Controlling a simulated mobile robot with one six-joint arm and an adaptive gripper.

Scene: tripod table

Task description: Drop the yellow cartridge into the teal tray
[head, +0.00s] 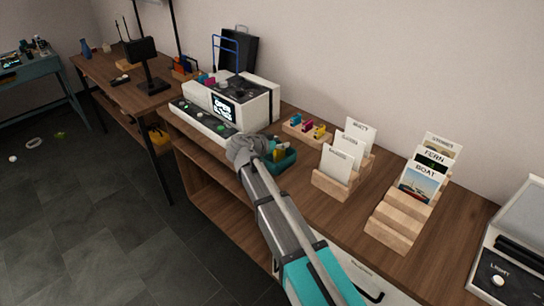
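The teal tray (287,163) sits on the wooden counter, just right of my wrist and partly hidden by my arm. My gripper (270,148) is at the tray's left side, small and mostly hidden behind my wrist; I cannot see whether its fingers are open or shut. A small yellow-orange patch (279,154) shows at the gripper and tray, possibly the yellow cartridge; I cannot tell whether it is held or lies in the tray.
A white machine (259,103) with a screen stands left of the rack. Card holders (332,186) and a stepped wooden card stand (390,228) stand to the right. A light-coloured device (506,268) is at the far right. Bare counter lies between them.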

